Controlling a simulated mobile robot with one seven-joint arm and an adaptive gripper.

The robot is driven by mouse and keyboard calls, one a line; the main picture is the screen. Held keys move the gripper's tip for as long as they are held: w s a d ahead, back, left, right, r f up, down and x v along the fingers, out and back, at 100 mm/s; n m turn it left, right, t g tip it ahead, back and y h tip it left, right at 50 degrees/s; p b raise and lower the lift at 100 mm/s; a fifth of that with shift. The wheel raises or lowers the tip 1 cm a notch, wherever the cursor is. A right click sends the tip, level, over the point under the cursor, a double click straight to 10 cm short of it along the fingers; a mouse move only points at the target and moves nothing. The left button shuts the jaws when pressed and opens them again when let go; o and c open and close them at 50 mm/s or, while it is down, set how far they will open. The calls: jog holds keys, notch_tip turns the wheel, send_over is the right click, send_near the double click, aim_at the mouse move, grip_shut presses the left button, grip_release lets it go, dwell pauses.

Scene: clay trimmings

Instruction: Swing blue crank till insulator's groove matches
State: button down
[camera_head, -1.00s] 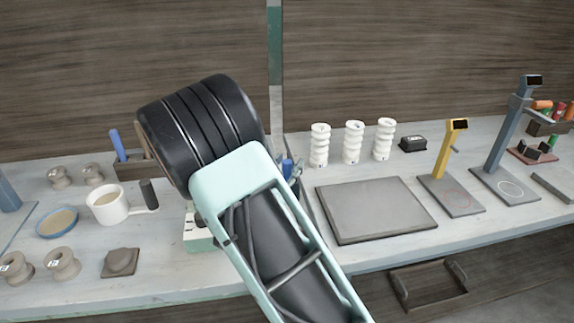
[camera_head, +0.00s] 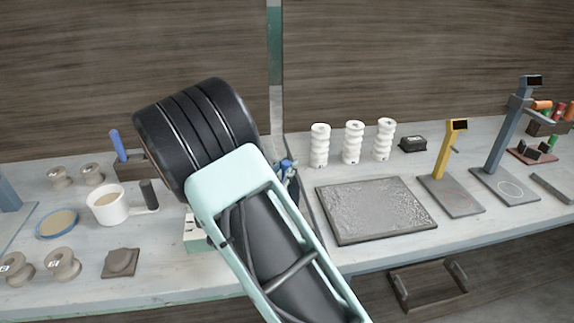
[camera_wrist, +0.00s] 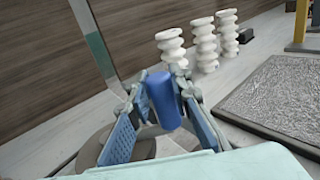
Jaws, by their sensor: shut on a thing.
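The blue crank handle (camera_wrist: 163,102), an upright blue cylinder, stands between the fingers of my gripper (camera_wrist: 160,92) in the wrist view. My gripper is shut on it. In the head view my arm hides most of the crank and its base; only a finger part of my gripper (camera_head: 287,170) shows beside the arm. Three white ribbed insulators (camera_head: 353,143) stand upright at the back of the bench, and they also show in the wrist view (camera_wrist: 205,45). Whatever the crank turns is hidden behind my arm.
A flat tray (camera_head: 375,238) with a rough, glossy grey surface lies to the right. Beyond it stand a yellow post gauge (camera_head: 447,152) and a grey post gauge (camera_head: 505,130). A white mug (camera_head: 108,206), a blue-rimmed dish (camera_head: 42,228) and several clay spools (camera_head: 62,264) are on the left.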

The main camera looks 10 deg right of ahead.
jog(key=m+g+h, duration=0.1)
jog(key=s+a+m+g+h, duration=0.1)
jog(key=shift+s+a+g+h+p, duration=0.15)
jog(key=shift+g+h+p, duration=0.15)
jog(key=shift+h+p, duration=0.1)
jog(key=shift+s+a+m, duration=0.15)
jog(key=shift+s+m, duration=0.1)
jog(key=shift+m, duration=0.05)
jog(key=shift+p+v, duration=0.4)
jog(key=shift+v, duration=0.95)
jog(key=shift+w+a, duration=0.1)
jog(key=shift+a, duration=0.2)
jog(key=c, duration=1.7)
grip_release()
jog(key=shift+c, duration=0.2)
jog(key=v, duration=1.2)
jog(key=shift+w, duration=0.1)
